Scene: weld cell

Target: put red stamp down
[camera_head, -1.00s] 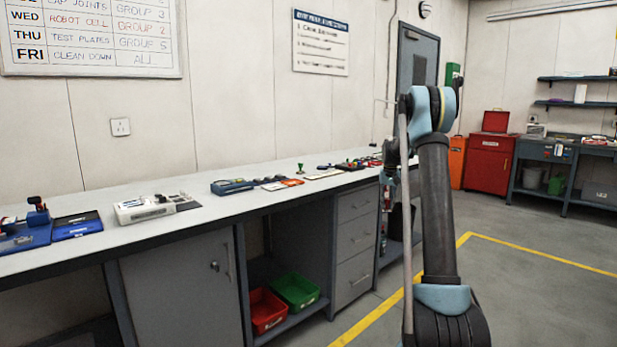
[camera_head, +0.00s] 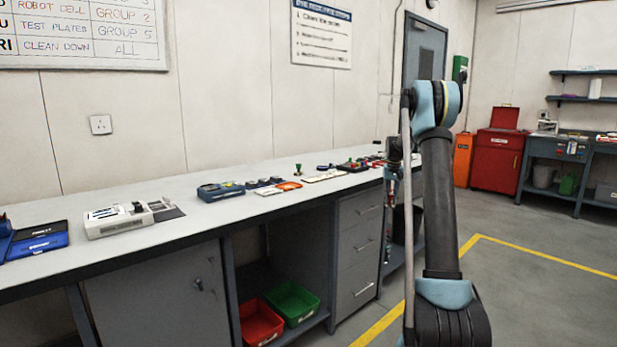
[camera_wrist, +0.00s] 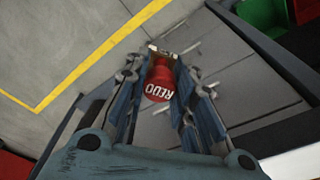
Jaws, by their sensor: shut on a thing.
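A red stamp (camera_wrist: 159,88) marked "REDO" shows in the wrist view, held between the fingers of my gripper (camera_wrist: 162,75). The gripper is shut on it, with the drawer fronts of the bench and the floor below. In the head view my arm stands at the right of the bench and hides part of its far end; I cannot make out the red stamp there. The bench top (camera_head: 130,205) runs along the wall. A green-handled stamp (camera_head: 299,169) stands upright on it.
On the bench are a white device (camera_head: 118,222), a blue case (camera_head: 221,191), an orange item (camera_head: 289,186) and a tray of coloured pieces (camera_head: 352,167). Red (camera_head: 262,322) and green (camera_head: 292,303) bins sit on the shelf below. Bare bench top lies along the front edge.

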